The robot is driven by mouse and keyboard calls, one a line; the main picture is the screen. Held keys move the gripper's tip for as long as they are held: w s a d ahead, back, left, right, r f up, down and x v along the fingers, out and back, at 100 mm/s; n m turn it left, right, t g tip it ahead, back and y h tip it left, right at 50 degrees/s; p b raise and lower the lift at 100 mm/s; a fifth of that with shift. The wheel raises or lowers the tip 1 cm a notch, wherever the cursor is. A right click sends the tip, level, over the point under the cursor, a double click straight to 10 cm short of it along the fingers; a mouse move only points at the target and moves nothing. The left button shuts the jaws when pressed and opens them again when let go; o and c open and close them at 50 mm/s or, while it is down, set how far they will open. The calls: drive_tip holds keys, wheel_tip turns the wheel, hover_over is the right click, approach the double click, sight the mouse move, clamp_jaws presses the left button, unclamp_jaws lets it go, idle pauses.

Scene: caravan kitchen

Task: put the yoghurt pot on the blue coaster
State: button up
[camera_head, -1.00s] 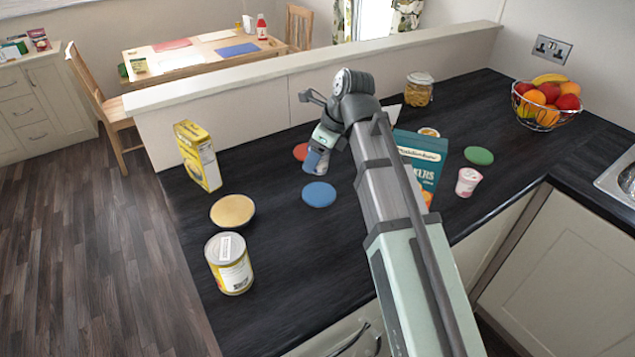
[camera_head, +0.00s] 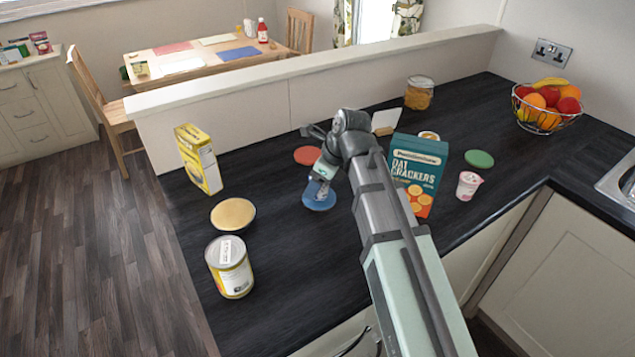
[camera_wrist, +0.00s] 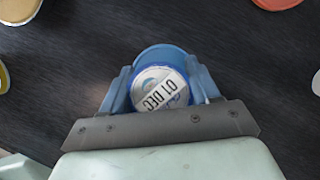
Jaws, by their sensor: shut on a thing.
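A small pot with a white lid printed "01 DEC" and a blue rim, seemingly the yoghurt pot (camera_wrist: 158,90), is between the fingers of my gripper (camera_wrist: 160,92) in the wrist view. In the head view my gripper (camera_head: 321,187) points down over the blue coaster (camera_head: 318,203) and is shut on the pot, which it mostly hides. The blue coaster (camera_wrist: 163,53) also shows in the wrist view, behind and around the pot's far side. I cannot tell whether the pot touches the coaster.
An oat crackers box (camera_head: 416,172) stands right of my arm, with a pink-white pot (camera_head: 468,185) and green coaster (camera_head: 479,158) beyond. A red coaster (camera_head: 307,155) lies behind my gripper. A bowl (camera_head: 233,214), a tin (camera_head: 230,267) and a yellow box (camera_head: 198,159) stand left.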

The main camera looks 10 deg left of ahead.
drive_tip(key=o, duration=1.2)
drive_tip(key=shift+f, duration=0.1)
drive_tip(key=v, duration=1.2)
drive_tip(key=shift+a, duration=0.1)
